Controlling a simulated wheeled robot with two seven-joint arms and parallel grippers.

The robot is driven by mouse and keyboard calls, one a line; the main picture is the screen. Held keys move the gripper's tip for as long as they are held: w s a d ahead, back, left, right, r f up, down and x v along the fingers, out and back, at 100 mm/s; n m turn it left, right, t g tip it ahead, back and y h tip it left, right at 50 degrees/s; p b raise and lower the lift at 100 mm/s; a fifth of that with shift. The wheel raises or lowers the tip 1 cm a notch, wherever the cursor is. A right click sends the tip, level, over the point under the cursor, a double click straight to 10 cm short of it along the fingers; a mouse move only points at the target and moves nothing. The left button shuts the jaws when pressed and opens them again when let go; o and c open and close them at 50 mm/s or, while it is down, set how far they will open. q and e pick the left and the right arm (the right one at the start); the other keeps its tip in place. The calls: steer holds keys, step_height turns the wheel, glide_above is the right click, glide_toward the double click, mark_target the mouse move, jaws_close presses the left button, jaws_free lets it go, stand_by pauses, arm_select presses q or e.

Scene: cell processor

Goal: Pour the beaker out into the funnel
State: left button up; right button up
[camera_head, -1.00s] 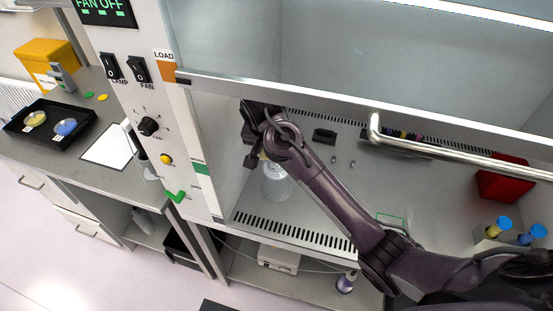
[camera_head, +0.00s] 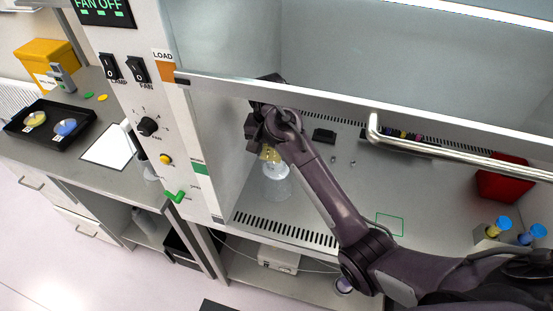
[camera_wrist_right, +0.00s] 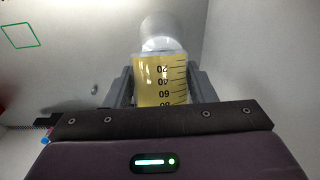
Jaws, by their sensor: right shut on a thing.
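My right gripper (camera_wrist_right: 160,87) is shut on the beaker (camera_wrist_right: 160,75), a clear vessel with black graduation marks and yellow liquid in it. In the head view the beaker (camera_head: 269,154) shows as a small yellow patch below my right gripper (camera_head: 258,150), inside the cabinet. A clear, pale vessel that looks like the funnel (camera_head: 275,182) stands just below the beaker. It also shows beyond the beaker in the wrist view (camera_wrist_right: 163,32). I cannot tell whether the two touch or whether liquid is flowing. My left gripper is not in view.
A red container (camera_head: 503,182) and a holder with blue-capped tubes (camera_head: 490,238) are at the right. The floor around the green outlined square (camera_head: 390,225) is clear.

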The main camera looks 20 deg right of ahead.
steer(key=shift+w, duration=0.1)
steer(key=shift+a+r, duration=0.1)
steer(key=shift+g+y, duration=0.3)
steer(key=shift+g, duration=0.1)
steer(key=shift+w, duration=0.1)
